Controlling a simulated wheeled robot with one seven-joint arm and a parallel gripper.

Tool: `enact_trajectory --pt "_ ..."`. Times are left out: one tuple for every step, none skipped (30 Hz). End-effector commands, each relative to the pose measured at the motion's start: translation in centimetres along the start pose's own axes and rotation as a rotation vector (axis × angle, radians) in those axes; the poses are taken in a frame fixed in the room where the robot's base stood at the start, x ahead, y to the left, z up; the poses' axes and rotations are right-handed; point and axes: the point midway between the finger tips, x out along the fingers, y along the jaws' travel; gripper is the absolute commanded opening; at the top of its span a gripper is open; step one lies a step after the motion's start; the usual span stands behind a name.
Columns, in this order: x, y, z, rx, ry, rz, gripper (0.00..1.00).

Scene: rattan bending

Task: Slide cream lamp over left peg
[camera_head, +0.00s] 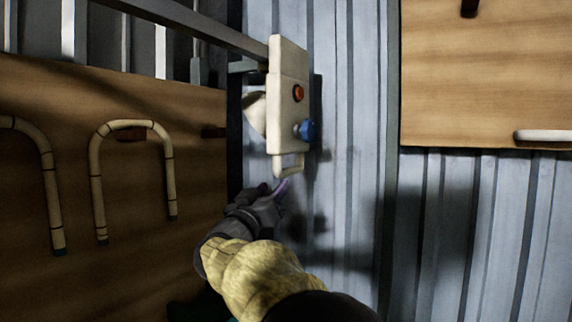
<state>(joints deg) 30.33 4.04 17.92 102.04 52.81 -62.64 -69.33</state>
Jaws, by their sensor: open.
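My gripper (266,192), dark grey at the end of my arm, is open just below a cream box-shaped fixture (288,75). A small purple piece shows at its tip; I cannot tell what it is. The fixture has an orange button, a blue knob and a cream loop handle at its lower end. A cream rounded shape (255,113) shows behind its left side; I cannot tell whether this or the whole fixture is the lamp. On the left wooden board, one dark peg (131,132) shows inside a bent cane's curve and another peg (213,131) sits near the right edge.
Two bent canes (97,190) are on the left brown board (120,90). A grey metal bar (200,25) runs to the fixture's top. A wooden panel (485,80) with a pale bar stands at upper right. Corrugated metal lies between, clear right of my gripper.

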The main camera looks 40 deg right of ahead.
Motion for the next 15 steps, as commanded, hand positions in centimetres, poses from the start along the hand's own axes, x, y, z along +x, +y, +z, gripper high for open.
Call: enact_trajectory --pt "1.2 0.1 -0.3 -0.002 -0.001 0.002 0.41" --pt "1.7 0.1 -0.3 -0.002 -0.001 0.002 0.41" --pt "2.4 0.1 -0.3 -0.002 -0.002 0.002 0.41" --pt "2.9 0.1 -0.3 -0.001 -0.002 0.003 0.41" --pt "3.5 0.2 -0.3 -0.001 -0.002 0.003 0.41" --pt "4.2 0.1 -0.3 -0.001 -0.002 0.001 0.41" --pt "4.7 0.1 -0.3 -0.001 -0.001 0.002 0.41" --pt "5.2 0.1 -0.3 -0.001 -0.002 0.003 0.41" --pt "5.9 0.2 -0.2 -0.002 -0.002 0.003 0.41" --pt "6.4 0.2 -0.3 -0.002 -0.001 0.002 0.41" --pt "6.9 0.1 -0.3 -0.002 -0.001 0.001 0.41" --pt "7.4 0.1 -0.2 -0.002 -0.002 0.001 0.41" --pt "7.8 0.1 -0.2 -0.001 -0.001 0.001 0.41" --pt "8.1 0.1 -0.2 0.000 -0.001 0.001 0.41" --pt "8.4 0.1 -0.2 0.000 -0.001 0.001 0.41"
